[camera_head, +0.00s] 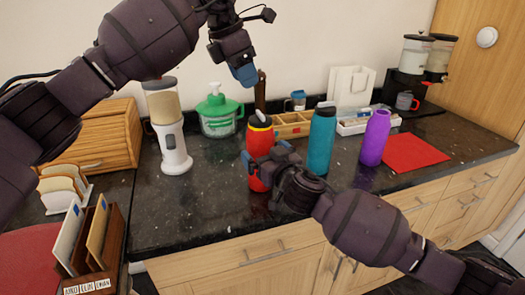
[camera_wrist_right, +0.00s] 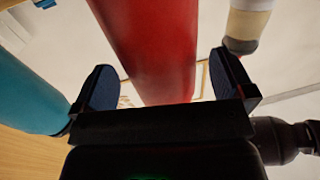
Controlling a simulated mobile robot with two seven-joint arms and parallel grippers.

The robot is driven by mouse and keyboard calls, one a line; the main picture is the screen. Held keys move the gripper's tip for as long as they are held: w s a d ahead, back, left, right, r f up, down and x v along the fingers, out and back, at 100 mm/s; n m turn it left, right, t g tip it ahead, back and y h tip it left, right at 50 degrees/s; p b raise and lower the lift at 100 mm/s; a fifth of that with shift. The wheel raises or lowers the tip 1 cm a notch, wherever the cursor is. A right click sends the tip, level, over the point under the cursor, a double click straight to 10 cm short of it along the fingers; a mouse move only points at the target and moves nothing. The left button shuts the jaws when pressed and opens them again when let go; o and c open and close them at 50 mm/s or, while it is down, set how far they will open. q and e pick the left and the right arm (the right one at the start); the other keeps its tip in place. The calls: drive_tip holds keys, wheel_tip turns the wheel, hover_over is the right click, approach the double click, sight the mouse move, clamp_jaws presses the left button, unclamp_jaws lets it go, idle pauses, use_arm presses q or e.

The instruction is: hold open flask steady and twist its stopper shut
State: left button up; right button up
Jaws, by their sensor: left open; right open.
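That gripper (camera_head: 272,158) is open at the flask's side in the head view, with a finger on either side; I cannot tell whether either touches. My left gripper (camera_head: 243,74) is open and empty above the red flask's top, pointing down. A teal flask (camera_head: 321,142) and a purple flask (camera_head: 374,140) stand to the right. The red flask's lower part is partly hidden by my right gripper.
A white-based dispenser (camera_head: 174,145) and a green-lidded container (camera_head: 217,112) stand left of the red flask. A brown upright object (camera_head: 260,92) and a wooden organiser (camera_head: 291,126) are behind. A red mat (camera_head: 410,152) lies right.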

sight(259, 113)
drive_tip(key=shift+x, duration=0.85)
drive_tip(key=shift+c, duration=0.5)
drive_tip(key=c, duration=0.9)
use_arm(q)
drive_tip(key=shift+o, duration=0.7)
use_arm(e)
drive_tip(key=shift+c, duration=0.6)
use_arm(q)
drive_tip(key=shift+o, duration=1.1)
drive_tip(key=shift+a+r, duration=0.25)
drive_tip(key=shift+r, duration=0.1)
drive_tip(key=o, duration=0.3)
drive_tip(key=shift+a+r+m+h, duration=0.4)
drive_tip(key=shift+a+r, duration=0.2)
drive_tip(key=shift+r, duration=0.15)
drive_tip(key=x, duration=1.1)
drive_tip(key=shift+s+d+f, duration=0.15)
drive_tip(key=shift+f, duration=0.25)
drive_tip(key=shift+c, duration=0.3)
drive_tip(key=c, duration=0.9)
